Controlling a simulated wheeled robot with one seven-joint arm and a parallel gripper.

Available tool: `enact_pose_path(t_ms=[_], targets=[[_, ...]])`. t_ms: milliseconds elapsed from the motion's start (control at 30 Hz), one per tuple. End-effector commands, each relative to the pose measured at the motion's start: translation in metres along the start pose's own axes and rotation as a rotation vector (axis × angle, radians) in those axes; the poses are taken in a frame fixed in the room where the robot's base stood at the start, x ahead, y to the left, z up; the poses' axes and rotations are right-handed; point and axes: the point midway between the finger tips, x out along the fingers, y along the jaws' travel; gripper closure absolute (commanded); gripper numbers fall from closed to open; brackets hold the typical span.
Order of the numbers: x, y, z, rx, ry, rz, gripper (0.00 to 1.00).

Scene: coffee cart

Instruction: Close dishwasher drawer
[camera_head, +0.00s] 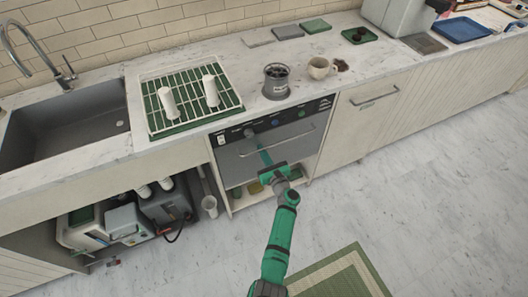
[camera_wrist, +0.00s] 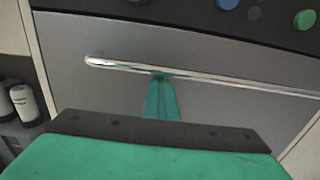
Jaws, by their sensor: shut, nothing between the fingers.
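The dishwasher drawer (camera_head: 293,152) has a grey metal front with a long bar handle (camera_head: 277,141). The drawer front looks upright and about level with the cabinet, with no clear gap at its top. The handle (camera_wrist: 225,82) crosses the wrist view below the control knobs. My gripper (camera_head: 263,153) is in front of the drawer's left-middle part, its fingers pressed together as a narrow teal strip. In the wrist view the fingertips (camera_wrist: 161,77) overlap the handle's lower edge; I cannot tell if they touch the front. Nothing is held.
A drying rack (camera_head: 202,116) with two white cups is to the left, beside the sink (camera_head: 62,132). An open shelf with small items lies below the drawer. The floor (camera_head: 420,190) to the right is clear.

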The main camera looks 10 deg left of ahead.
Motion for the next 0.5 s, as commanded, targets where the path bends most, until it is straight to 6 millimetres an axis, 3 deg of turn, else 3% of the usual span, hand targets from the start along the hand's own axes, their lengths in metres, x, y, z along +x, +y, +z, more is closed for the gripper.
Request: enact_pose_path(t_ms=[167,500], targets=[[-0.023,-0.001,0.000,0.001,-0.003,0.005,1.00],[-0.096,-0.010,-0.002,0.003,-0.003,-0.008,1.00]])
